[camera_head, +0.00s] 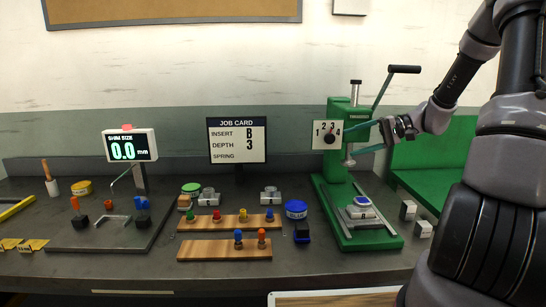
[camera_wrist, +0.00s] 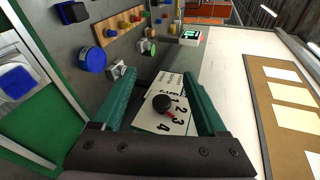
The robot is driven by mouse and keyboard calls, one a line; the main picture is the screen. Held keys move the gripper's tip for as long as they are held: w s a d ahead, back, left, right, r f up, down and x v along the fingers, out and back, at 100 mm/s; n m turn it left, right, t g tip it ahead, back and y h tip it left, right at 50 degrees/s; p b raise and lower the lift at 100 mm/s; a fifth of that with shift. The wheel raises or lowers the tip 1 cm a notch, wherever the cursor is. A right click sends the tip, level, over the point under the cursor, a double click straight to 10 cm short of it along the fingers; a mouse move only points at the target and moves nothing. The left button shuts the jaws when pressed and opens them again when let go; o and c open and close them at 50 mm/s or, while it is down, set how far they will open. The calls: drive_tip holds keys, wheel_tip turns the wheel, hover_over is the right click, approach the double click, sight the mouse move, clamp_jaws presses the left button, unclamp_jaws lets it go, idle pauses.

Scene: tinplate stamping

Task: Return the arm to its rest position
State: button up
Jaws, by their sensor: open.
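My gripper (camera_head: 367,137) is open and empty, its green fingers spread on either side of a numbered dial plate (camera_head: 327,134) on the green press (camera_head: 338,175). In the wrist view my gripper (camera_wrist: 165,98) frames the same plate and its black knob (camera_wrist: 162,102), which has a red pointer. I cannot tell whether a finger touches the plate or knob. My arm reaches in from the right in the head view.
The press lever (camera_head: 402,69) rises just above my gripper. A job card (camera_head: 237,140), a shim size display (camera_head: 131,145) and wooden peg racks (camera_head: 229,222) stand to the left. A blue tin (camera_head: 296,209) is beside the press. White blocks (camera_head: 408,210) lie to its right.

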drive_tip(key=s+a+r+t+h, duration=0.1)
drive_tip(key=s+r+t+h, duration=0.1)
drive_tip(key=s+r+h, duration=0.4)
drive_tip(key=s+a+r+m+t+h, duration=0.1)
drive_tip(key=s+r+h, duration=0.4)
drive_tip(key=s, duration=1.2)
wheel_tip(320, 180, up, 4)
drive_tip(key=shift+a+t+h, duration=0.15)
drive_tip(key=shift+t+h, duration=0.25)
drive_tip(key=shift+t, duration=0.5)
drive_tip(key=shift+s, duration=0.1)
